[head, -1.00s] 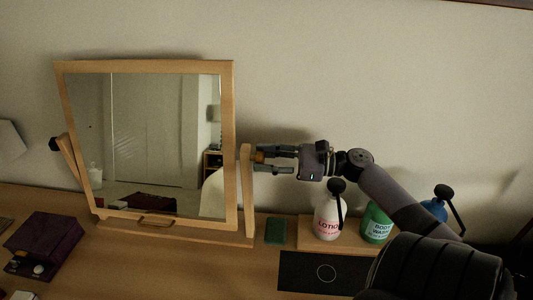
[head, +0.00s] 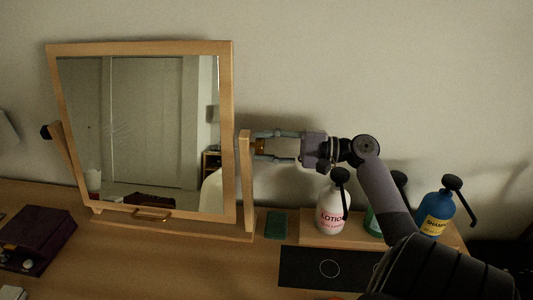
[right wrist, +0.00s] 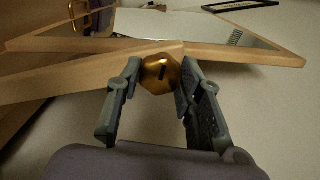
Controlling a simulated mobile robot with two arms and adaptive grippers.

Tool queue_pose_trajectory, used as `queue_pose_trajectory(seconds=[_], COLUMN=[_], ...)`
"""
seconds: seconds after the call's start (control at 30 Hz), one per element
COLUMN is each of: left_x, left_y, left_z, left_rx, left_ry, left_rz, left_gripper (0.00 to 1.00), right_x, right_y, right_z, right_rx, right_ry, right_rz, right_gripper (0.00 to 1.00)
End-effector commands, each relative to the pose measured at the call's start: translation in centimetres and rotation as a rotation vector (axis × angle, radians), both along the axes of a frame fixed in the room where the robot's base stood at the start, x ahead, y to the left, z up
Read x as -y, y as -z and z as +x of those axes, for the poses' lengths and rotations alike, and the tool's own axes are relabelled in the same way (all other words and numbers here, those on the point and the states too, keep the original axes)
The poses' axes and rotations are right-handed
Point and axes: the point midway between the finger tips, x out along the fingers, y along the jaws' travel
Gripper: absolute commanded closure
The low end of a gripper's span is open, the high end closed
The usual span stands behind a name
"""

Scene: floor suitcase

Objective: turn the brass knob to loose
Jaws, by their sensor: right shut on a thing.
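The brass knob (right wrist: 161,73) is a gold, many-sided knob with a dark slot-like mark on its face. In the head view the knob (head: 261,145) sits at the outer side of the right wooden post (head: 246,185) of the tilting mirror (head: 140,125). My right gripper (head: 262,145) reaches in from the right and is shut on the knob. In the right wrist view one finger of my right gripper (right wrist: 160,76) lies on each side of the knob, and its face shows between them. My left gripper is not in view.
Below my right arm stand a white lotion bottle (head: 330,214), a partly hidden green bottle (head: 373,220) and a blue shampoo bottle (head: 435,216) on a wooden riser (head: 309,240). A dark green block (head: 276,225) and a black mat (head: 305,267) lie nearby. A purple box (head: 38,238) is at left.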

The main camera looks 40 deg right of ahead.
Motion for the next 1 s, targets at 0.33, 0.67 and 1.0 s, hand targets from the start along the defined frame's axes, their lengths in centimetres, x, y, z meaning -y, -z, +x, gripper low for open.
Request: queue_pose_trajectory(seconds=[0.33, 0.67, 1.0], left_x=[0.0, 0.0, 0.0], left_y=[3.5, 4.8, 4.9], left_z=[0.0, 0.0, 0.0], left_rx=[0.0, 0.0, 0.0], left_ry=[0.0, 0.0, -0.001], left_rz=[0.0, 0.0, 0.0], left_gripper=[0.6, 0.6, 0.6], right_x=[0.0, 0.0, 0.0], right_y=[0.3, 0.1, 0.0], right_z=[0.0, 0.0, 0.0], right_rx=[0.168, 0.246, 0.259], right_ry=[-0.001, 0.0, -0.001], right_rz=[-0.21, -0.308, -0.328], right_gripper=[0.94, 0.94, 0.94])
